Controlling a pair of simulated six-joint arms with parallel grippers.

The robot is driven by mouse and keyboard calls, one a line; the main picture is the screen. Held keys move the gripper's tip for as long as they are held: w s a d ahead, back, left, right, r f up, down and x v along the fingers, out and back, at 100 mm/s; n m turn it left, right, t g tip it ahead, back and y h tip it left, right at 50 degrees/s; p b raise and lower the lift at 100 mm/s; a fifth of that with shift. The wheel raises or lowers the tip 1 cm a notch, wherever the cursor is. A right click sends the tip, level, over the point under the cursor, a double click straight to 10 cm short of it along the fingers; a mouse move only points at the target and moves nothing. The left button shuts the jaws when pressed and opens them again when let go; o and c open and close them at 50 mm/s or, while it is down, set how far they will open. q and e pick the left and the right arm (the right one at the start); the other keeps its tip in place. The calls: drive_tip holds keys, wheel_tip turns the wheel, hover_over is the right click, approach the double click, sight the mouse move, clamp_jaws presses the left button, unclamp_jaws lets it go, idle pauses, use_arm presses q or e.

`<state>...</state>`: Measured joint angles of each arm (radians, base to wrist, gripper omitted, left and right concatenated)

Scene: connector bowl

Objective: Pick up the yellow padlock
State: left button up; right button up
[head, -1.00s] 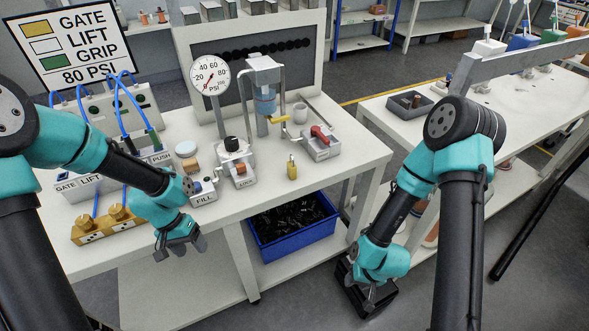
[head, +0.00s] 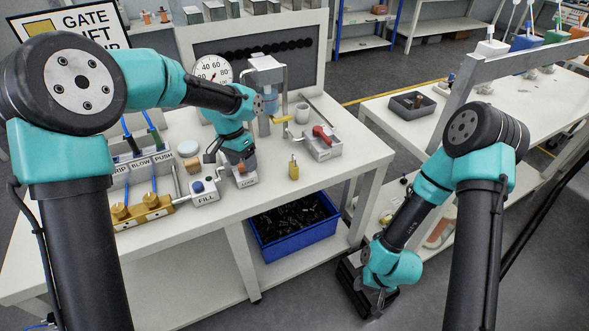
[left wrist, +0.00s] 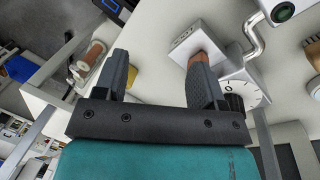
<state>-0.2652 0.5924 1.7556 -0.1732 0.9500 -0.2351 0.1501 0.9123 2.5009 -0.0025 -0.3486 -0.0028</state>
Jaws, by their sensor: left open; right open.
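The yellow padlock (head: 293,168) stands upright on the white workbench near its front edge, right of the box marked LOCK (head: 243,178). My left gripper (head: 228,163) is over that box, left of the padlock and apart from it. In the left wrist view its two fingers (left wrist: 160,85) are spread with nothing held between them. A yellow patch (left wrist: 133,75) shows there beside one finger, partly hidden; I cannot tell whether it is the padlock. My right gripper (head: 370,303) hangs low, right of the bench, open and away from the padlock.
The FILL box (head: 204,193) is left of the LOCK box. A red-handled box (head: 323,143) and white cup (head: 301,113) stand right and behind. A gauge (head: 210,68) stands behind. A blue bin (head: 285,250) is under the bench. Bench top near the padlock is clear.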

use_arm(q)
drive_tip(key=w+d+r+m, duration=0.3)
drive_tip(key=w+d+r, duration=0.2)
drive_tip(key=d, duration=0.2)
wheel_tip(320, 180, up, 8)
drive_tip(key=f+m+t+y, duration=0.1)
drive_tip(key=m+y, duration=0.1)
drive_tip(key=m, duration=0.2)
hover_over(294, 157)
drive_tip(key=shift+w+d+r, duration=0.15)
drive_tip(key=shift+w+r, duration=0.1)
drive_tip(key=shift+w, duration=0.2)
wheel_tip(294, 157, down, 12)
drive_tip(key=shift+f, duration=0.15)
drive_tip(key=shift+f, duration=0.1)
drive_tip(key=shift+a+f, duration=0.2)
drive_tip(key=shift+f, duration=2.3)
drive_tip(key=shift+c, duration=0.5)
